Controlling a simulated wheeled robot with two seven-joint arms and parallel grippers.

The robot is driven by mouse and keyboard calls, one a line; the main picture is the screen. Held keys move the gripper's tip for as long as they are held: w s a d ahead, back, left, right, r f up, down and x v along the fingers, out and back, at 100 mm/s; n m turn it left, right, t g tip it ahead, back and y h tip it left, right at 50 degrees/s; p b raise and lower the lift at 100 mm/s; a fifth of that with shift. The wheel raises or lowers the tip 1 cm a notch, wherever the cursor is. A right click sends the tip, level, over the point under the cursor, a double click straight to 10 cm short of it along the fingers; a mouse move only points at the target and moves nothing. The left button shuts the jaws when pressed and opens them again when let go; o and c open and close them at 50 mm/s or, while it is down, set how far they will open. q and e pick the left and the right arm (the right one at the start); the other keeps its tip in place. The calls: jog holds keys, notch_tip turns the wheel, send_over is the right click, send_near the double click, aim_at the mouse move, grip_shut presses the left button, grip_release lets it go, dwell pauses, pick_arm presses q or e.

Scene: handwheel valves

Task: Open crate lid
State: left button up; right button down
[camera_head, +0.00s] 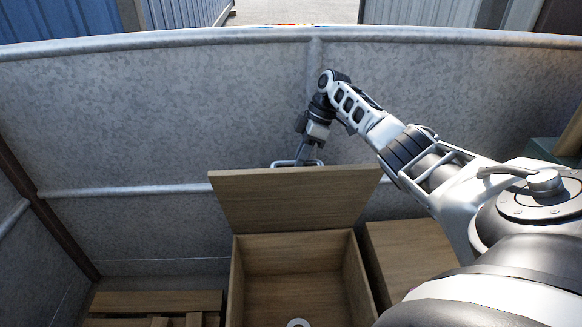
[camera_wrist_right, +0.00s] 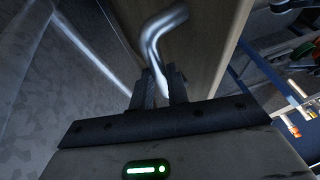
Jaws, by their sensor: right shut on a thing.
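The wooden crate (camera_head: 238,285) stands at the lower middle of the head view. Its lid (camera_head: 295,200) is raised and tilted up at the back edge, so the inside shows. A metal handle (camera_head: 282,163) sits at the lid's top edge. My right gripper (camera_head: 305,157) is at that handle, behind the top edge of the lid. In the right wrist view the gripper's fingers (camera_wrist_right: 160,88) are shut on the bent metal handle (camera_wrist_right: 160,40), with the lid's wooden face (camera_wrist_right: 205,45) beside it. My left gripper is not in view.
A pale ring-shaped thing (camera_head: 298,323) lies inside the crate, cut off by the frame edge. Another wooden box (camera_head: 408,255) stands close on the right, and wooden slats (camera_head: 155,302) lie on the left. A grey metal wall (camera_head: 150,110) with rails rises close behind.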

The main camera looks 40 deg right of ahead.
jog(key=shift+s+f, duration=0.15)
jog(key=shift+f, duration=0.5)
jog(key=c, duration=1.7)
grip_release()
jog(key=o, duration=0.3)
jog(key=shift+d+f, duration=0.1)
jog(key=shift+f, duration=0.1)
jog(key=shift+o, duration=0.2)
jog(key=shift+w, duration=0.25)
jog(key=shift+r, duration=0.35)
jog(key=v, duration=1.5)
jog(key=shift+d+r+p, duration=0.25)
jog(key=shift+r+p, duration=0.05)
jog(key=shift+s, duration=0.1)
